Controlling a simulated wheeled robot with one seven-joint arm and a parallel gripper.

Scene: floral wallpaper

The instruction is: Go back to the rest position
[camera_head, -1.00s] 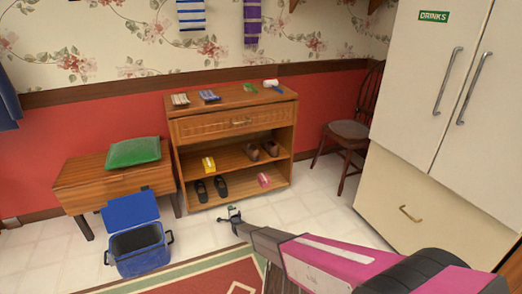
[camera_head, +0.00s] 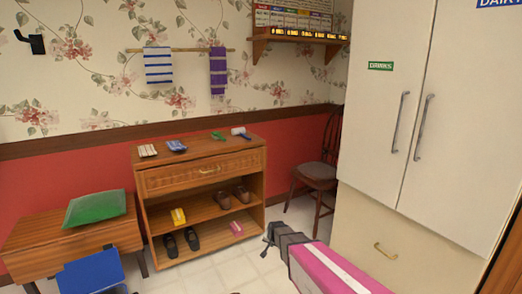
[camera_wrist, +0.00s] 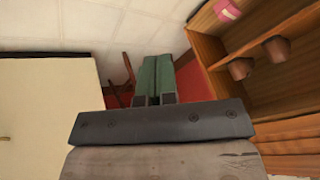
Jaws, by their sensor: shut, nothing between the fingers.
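My gripper (camera_head: 267,243) is small and dark at the end of my pink and grey arm. It is in front of the lower right of the wooden shoe cabinet, in the air, apart from it.
The wooden cabinet (camera_head: 205,180) holds shoes and small items. The white fridge (camera_head: 390,110) stands at right, and a wooden chair (camera_head: 318,170) between them. A table (camera_head: 75,237) with a green cushion (camera_head: 95,207) and a blue cooler (camera_head: 90,273) are at left. Tiled floor shows in front.

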